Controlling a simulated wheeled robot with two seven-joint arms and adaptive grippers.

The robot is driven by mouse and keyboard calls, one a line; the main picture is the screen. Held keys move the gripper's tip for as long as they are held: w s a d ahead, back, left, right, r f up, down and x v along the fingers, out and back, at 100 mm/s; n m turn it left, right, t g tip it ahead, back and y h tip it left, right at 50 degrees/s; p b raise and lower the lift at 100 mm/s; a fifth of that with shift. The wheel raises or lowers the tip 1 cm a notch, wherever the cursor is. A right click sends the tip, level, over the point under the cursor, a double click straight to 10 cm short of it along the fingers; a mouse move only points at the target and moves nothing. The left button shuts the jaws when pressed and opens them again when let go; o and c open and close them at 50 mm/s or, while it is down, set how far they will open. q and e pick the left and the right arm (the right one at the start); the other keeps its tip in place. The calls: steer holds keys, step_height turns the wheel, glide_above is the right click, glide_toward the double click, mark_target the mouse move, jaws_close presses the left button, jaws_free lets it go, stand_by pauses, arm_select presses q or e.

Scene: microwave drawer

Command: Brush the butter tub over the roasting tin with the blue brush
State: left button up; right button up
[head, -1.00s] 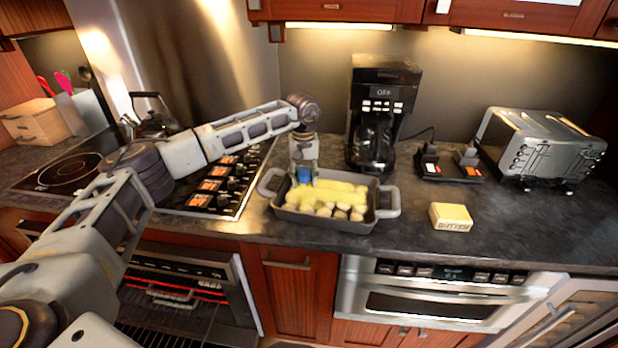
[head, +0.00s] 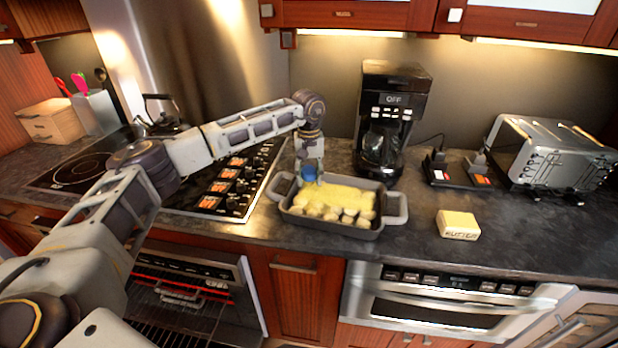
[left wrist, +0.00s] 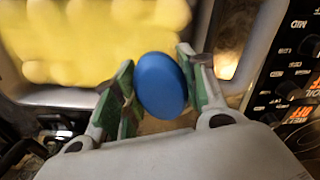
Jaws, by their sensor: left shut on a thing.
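The blue brush (head: 309,174) is held in my left gripper (head: 310,160), which points down over the left back part of the roasting tin. In the left wrist view the rounded blue brush (left wrist: 161,84) sits between the two fingers of the left gripper (left wrist: 160,92). The grey roasting tin (head: 396,207) stands on the counter and holds pale pieces, the back ones covered in yellow. The butter tub (head: 458,223), a small cream block with lettering, sits on the counter to the right of the tin, apart from it. My right gripper is out of view.
A black coffee maker (head: 388,118) stands behind the tin. A power strip (head: 456,172) and a silver toaster (head: 551,152) are at the right. The stove (head: 222,188) is at the left. Counter space around the butter tub is clear.

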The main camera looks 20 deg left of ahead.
mark_target(309, 171)
arm_select(q)
steer(key=shift+r+p, duration=1.15)
steer(key=shift+r, duration=0.85)
steer(key=shift+r+p, duration=1)
steer(key=shift+r, duration=0.5)
steer(key=shift+f, duration=0.15)
